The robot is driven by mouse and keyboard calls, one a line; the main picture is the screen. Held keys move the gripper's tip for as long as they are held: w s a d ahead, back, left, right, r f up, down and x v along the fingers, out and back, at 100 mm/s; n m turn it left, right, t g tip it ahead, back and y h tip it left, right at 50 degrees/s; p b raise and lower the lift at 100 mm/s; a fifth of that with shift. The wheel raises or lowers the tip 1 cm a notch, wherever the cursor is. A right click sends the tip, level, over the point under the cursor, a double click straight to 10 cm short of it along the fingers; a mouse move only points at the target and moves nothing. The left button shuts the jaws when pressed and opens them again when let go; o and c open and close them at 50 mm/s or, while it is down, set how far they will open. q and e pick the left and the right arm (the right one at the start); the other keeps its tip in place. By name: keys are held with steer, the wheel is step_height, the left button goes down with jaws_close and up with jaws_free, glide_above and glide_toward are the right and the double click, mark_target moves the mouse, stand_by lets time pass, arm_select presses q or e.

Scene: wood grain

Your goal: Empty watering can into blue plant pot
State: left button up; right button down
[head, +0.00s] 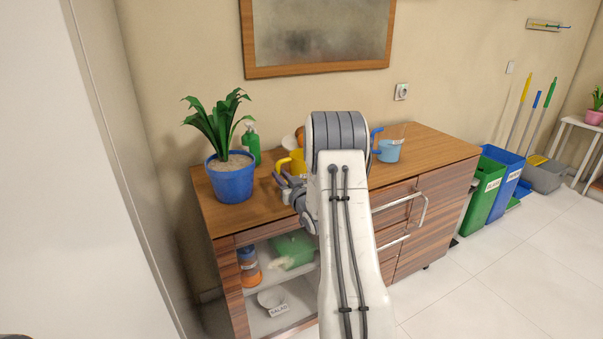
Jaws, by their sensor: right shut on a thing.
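The blue plant pot (231,182) stands upright at the left end of the wooden cabinet top and holds pale soil and a green leafy plant (217,122). A yellow vessel (297,163), apparently the watering can, is just right of the pot and partly hidden behind my right arm. My right gripper (281,183) is shut on it, at its lower left side, a short way right of the pot. My arm hides the contact and much of the vessel, so I cannot tell its tilt or whether it touches the top. My left gripper is not in view.
A green pump bottle (251,146) stands behind the pot. A light blue jug (389,150) stands right of my arm. The cabinet top (435,146) is clear at its right end. Cabinet handles (408,222) protrude in front. Green (484,186) and blue bins stand at the right.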

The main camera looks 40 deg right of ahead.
mark_target(281, 161)
steer(key=shift+r, duration=0.3)
steer(key=shift+r+p, duration=0.6)
steer(key=shift+r, duration=0.2)
stand_by(0.4)
step_height(281, 161, up, 3)
steer(key=shift+p, duration=0.8)
stand_by(0.4)
